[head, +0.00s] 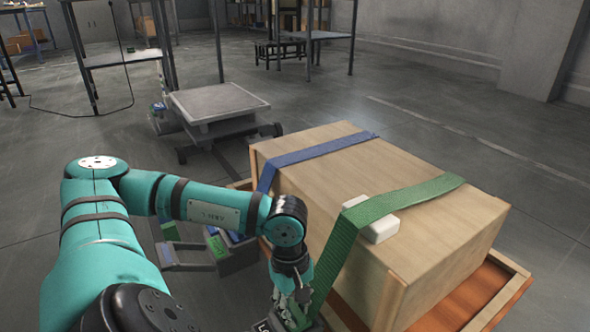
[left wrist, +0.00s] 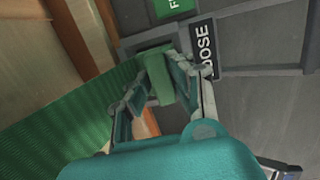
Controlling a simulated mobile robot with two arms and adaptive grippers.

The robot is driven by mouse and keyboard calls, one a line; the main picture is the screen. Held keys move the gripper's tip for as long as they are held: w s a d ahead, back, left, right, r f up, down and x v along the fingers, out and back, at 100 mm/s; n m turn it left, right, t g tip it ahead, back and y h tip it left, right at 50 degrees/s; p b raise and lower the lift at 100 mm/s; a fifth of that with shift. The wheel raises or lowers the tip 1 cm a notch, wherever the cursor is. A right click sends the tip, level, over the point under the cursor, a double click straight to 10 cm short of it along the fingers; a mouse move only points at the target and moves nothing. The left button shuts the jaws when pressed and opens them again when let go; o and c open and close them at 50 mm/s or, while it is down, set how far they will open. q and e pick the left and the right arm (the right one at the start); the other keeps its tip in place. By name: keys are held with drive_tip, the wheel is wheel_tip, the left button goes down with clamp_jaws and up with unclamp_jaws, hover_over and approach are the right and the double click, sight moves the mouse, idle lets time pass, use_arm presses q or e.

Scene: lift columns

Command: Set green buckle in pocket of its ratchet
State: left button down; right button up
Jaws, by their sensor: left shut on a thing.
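My left gripper (head: 290,308) is at the lower middle of the head view, at the near side of the crate by the hanging end of the green strap (head: 337,245). In the left wrist view, its fingers (left wrist: 162,78) are shut on the green buckle (left wrist: 158,68). The green strap (left wrist: 65,115) runs broadly along the left of that view. Beyond the buckle is a dark grey surface (left wrist: 258,45) with a black label (left wrist: 204,48) reading partly "OOSE" and a green label (left wrist: 174,7). I cannot make out the ratchet's pocket. My right gripper is not in view.
The wooden crate (head: 430,225) sits on a wooden tray (head: 500,301). A blue strap (head: 315,150) crosses it, and a white block (head: 380,229) lies under the green strap. A grey low platform (head: 218,103) stands behind. Open floor lies to the right.

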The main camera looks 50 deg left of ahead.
sight(291, 303)
use_arm(q)
drive_tip(key=shift+f, duration=0.2)
drive_tip(key=c, duration=1.1)
unclamp_jaws()
wheel_tip(291, 303, up, 12)
drive_tip(key=a, duration=0.1)
drive_tip(key=shift+a, duration=0.25)
drive_tip(key=shift+d, duration=0.1)
